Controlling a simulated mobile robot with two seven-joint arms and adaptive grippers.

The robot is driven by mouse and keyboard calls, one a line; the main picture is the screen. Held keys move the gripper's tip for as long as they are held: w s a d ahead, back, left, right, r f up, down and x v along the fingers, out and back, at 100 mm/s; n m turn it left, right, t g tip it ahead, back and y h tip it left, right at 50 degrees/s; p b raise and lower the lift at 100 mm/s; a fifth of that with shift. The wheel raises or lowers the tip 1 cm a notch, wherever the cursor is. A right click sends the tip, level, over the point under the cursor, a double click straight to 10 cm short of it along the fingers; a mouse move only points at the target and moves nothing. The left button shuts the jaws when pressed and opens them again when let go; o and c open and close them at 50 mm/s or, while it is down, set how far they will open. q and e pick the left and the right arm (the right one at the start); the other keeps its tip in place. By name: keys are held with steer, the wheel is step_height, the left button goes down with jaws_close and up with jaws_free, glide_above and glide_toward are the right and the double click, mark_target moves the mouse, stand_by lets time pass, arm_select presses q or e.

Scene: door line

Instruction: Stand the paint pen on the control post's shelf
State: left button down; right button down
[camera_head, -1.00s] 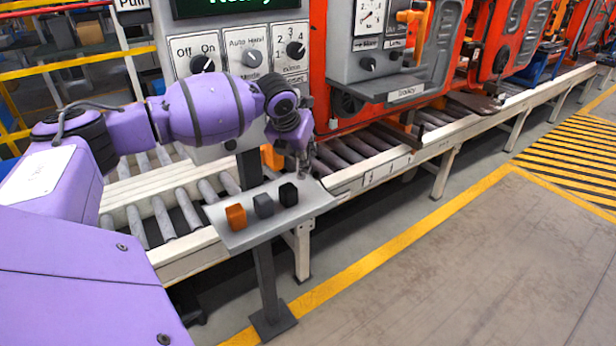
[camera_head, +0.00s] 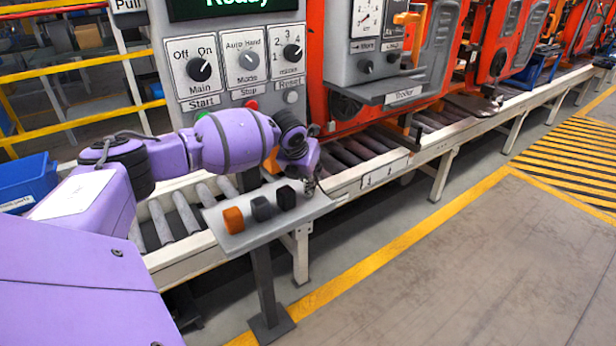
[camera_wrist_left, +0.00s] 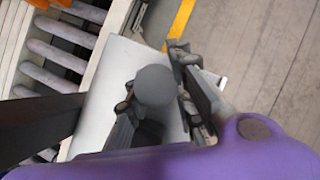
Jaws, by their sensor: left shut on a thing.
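My left gripper (camera_wrist_left: 152,85) is shut on a dark grey, round-ended thing, which I take to be the paint pen (camera_wrist_left: 156,86). The left wrist view looks at it nearly end-on. The control post's shelf (camera_wrist_left: 102,85) lies below it as a pale plate; I cannot tell whether the pen touches it. In the head view the shelf (camera_head: 232,243) is a tilted-looking grey plate on a dark post, and my left gripper (camera_head: 310,187) is at its right far end. The pen is not clear there. My right gripper is out of view.
The control panel (camera_head: 235,75) rises behind. A roller conveyor (camera_head: 355,180) runs behind the shelf. The floor (camera_head: 430,270) at right is clear.

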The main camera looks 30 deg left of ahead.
arm_select(q)
steer(key=c, duration=1.5)
jaws_free()
steer(key=shift+s+r, duration=0.1)
steer(key=shift+r, duration=0.2)
steer(key=v, duration=1.1)
steer(key=s+d+f+n+h, duration=0.3)
steer(key=s+d+f+n, duration=0.3)
steer(key=s+d+f, duration=0.5)
steer(key=s+d+f+n+h, duration=0.2)
steer(key=s+d+f+n, duration=0.4)
steer(key=d+f, duration=0.85)
steer(key=s+a+f+n+t+y, duration=0.1)
steer(key=s+f+n, duration=0.3)
steer(key=s+n, duration=0.3)
steer(key=s+a+f+n+y, duration=0.1)
steer(key=s+a+f+n, duration=0.1)
steer(key=s+f+n, duration=0.2)
steer(key=s+a+f+n+t+y+p, duration=0.1)
steer(key=s+f+n, duration=0.3)
steer(key=s+n, duration=0.6)
steer(key=shift+s+a+t+y, duration=0.1)
steer(key=shift+s+t+y, duration=0.1)
steer(key=shift+s, duration=0.8)
steer(key=shift+s+a+t+y, duration=0.1)
steer(key=shift+s+y, duration=0.1)
steer(key=shift+s, duration=0.8)
